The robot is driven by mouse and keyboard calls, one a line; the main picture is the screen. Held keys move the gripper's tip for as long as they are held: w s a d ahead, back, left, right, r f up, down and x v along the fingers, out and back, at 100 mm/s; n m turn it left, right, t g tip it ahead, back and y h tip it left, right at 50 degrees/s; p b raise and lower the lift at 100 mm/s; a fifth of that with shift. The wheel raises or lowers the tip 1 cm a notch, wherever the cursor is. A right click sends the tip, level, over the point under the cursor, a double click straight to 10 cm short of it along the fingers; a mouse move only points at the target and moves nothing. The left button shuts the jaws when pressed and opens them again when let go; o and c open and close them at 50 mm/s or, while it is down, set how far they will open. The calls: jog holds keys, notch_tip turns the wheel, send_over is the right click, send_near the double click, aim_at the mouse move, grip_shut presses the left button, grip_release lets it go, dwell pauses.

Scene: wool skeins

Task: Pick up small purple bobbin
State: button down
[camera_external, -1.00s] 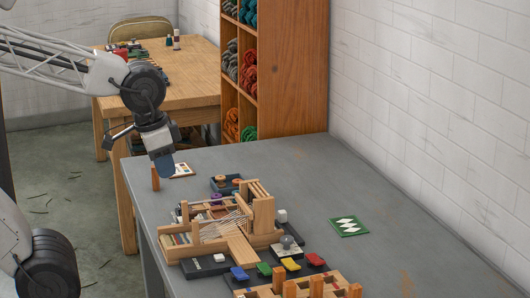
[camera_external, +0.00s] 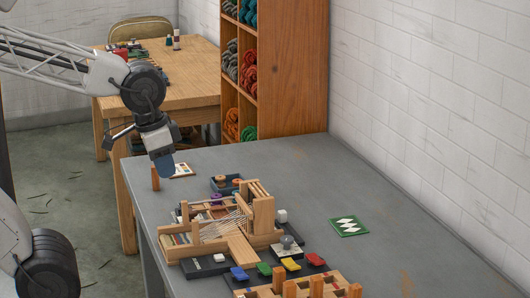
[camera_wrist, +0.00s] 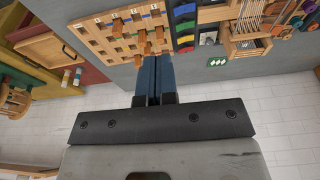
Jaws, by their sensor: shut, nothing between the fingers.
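A small purple bobbin (camera_external: 216,196) appears to sit just behind the wooden loom (camera_external: 228,222), partly hidden by its frame. It is too small to see in detail. My gripper (camera_external: 163,168) is above the far left part of the grey table, left of and behind the loom, apart from the bobbin. Its blue fingers are together and empty, also in the wrist view (camera_wrist: 153,78). In the wrist view, several round spools (camera_wrist: 285,33) are at the upper right, but I cannot tell which is the purple bobbin.
A dark tray (camera_external: 213,186) with small bobbins lies behind the loom. An upright brown peg (camera_external: 155,181) and a patterned card (camera_external: 182,170) are near my gripper. Coloured pieces and a pegged wooden board (camera_external: 330,288) are in front. A green card (camera_external: 349,227) lies on the right, with clear table around it.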

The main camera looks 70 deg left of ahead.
dwell(0.3)
jog(key=c, duration=0.7)
grip_release()
jog(key=shift+o, duration=0.2)
jog(key=shift+w, duration=0.1)
jog(key=w+a+f+n+h, duration=0.4)
jog(key=w+a+f+n, duration=0.2)
jog(key=w+a+n, duration=0.35)
jog(key=w+a+f+n+h, duration=0.3)
jog(key=w+a+f+n, duration=0.25)
jog(key=w+a, duration=0.6)
jog(key=s+a+f+n+t, duration=0.1)
jog(key=a+f+n+t, duration=0.2)
jog(key=a, duration=0.7)
jog(key=s+a+f+n+t, duration=0.2)
jog(key=a+f+n, duration=0.4)
jog(key=a, duration=0.5)
jog(key=s+a+f+n+t, duration=0.1)
jog(key=a+f+n+t, duration=0.2)
jog(key=a+f+n, duration=0.2)
jog(key=shift+s+a+f+t+h, duration=0.1)
jog(key=shift+a+f, duration=0.45)
jog(key=shift+a, duration=0.35)
jog(key=shift+a+f+t+h, duration=0.1)
jog(key=shift+a+f, duration=0.45)
jog(key=shift+a, duration=0.4)
jog(key=shift+s+a+f+t+h, duration=0.1)
jog(key=shift+a+f, duration=0.45)
jog(key=shift+a, duration=0.35)
